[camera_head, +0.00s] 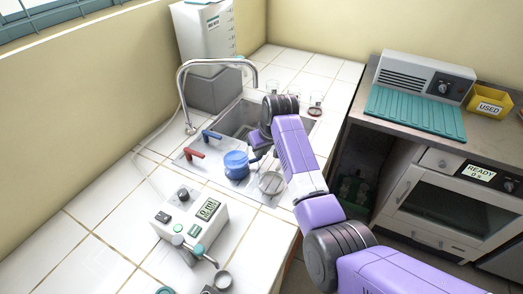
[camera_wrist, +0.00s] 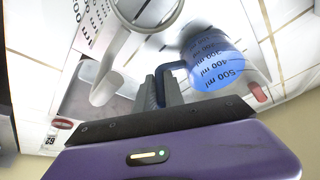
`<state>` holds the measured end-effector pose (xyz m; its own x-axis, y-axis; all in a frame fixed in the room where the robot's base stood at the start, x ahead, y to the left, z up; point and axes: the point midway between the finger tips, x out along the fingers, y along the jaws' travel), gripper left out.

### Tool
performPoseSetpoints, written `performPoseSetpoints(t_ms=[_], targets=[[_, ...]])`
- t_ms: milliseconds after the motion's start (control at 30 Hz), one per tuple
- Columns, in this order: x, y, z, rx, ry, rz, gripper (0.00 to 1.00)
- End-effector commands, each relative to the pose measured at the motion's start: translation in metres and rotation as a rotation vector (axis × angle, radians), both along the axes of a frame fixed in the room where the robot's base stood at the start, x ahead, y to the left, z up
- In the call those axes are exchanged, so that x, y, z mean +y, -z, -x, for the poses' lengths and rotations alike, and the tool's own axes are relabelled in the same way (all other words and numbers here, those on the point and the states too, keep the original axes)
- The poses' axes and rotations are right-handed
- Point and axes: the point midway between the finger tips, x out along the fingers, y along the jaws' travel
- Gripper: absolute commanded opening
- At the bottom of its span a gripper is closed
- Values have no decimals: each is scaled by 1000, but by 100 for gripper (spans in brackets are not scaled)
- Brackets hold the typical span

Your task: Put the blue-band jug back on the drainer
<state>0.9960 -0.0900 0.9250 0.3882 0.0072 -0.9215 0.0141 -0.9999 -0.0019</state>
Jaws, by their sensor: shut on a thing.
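The blue jug (camera_head: 236,165) is left of my gripper, near the front edge of the sink, in the head view. In the wrist view the jug (camera_wrist: 215,62) shows blue walls with ml marks, and its dark handle (camera_wrist: 168,72) runs to my fingers. My gripper (camera_wrist: 165,92) is shut on that handle. In the head view the fingers (camera_head: 256,146) are partly hidden by my arm. I cannot tell whether the jug touches the counter. A teal ribbed mat (camera_head: 405,108), possibly the drainer, lies bare on the right-hand bench.
The sink (camera_head: 237,120) has a curved tap (camera_head: 184,90) and red (camera_head: 194,154) and blue (camera_head: 211,135) levers. A round clear vessel (camera_head: 270,183) stands close to my wrist. A display device (camera_head: 190,217) is in front. Small glass vessels (camera_head: 316,103) stand behind the sink. A yellow USED bin (camera_head: 490,103) is far right.

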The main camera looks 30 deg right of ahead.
Motion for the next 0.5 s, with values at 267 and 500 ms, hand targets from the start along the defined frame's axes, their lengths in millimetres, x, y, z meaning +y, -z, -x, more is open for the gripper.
performPoseSetpoints(t_ms=[267, 500], targets=[[0, 3, 0, 0, 0, 0, 31], [0, 2, 0, 0, 0, 0, 35]])
